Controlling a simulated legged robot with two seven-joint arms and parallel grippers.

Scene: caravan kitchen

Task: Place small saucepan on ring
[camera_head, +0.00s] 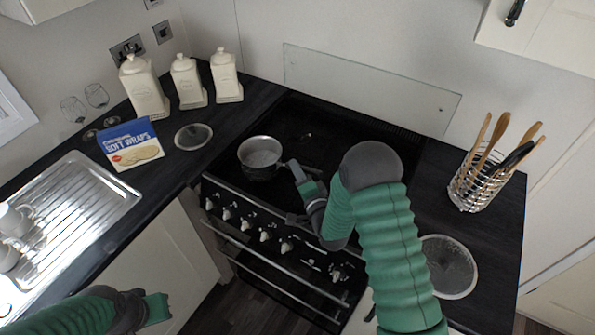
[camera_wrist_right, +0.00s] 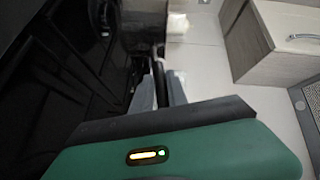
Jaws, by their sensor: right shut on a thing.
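The small saucepan (camera_head: 261,155) is a dark-sided pan with a pale metal inside, upright over the front left of the black hob (camera_head: 325,139). I cannot tell whether its base touches a ring. My right gripper (camera_head: 294,168) is shut on the saucepan's handle, to the right of the pan. In the right wrist view the gripper's fingers (camera_wrist_right: 158,88) close around the dark handle (camera_wrist_right: 160,68), and part of the pan (camera_wrist_right: 142,22) shows beyond. My left gripper (camera_head: 160,308) is low at the left, away from the pan; its finger opening is unclear.
Cream canisters (camera_head: 145,89), a wraps box (camera_head: 131,145) and a round lid (camera_head: 193,136) stand left of the hob. A steel drainer (camera_head: 85,205) with mugs is further left. A utensil basket (camera_head: 474,182) and a larger lid (camera_head: 449,267) are at the right. Oven knobs (camera_head: 265,236) line the front.

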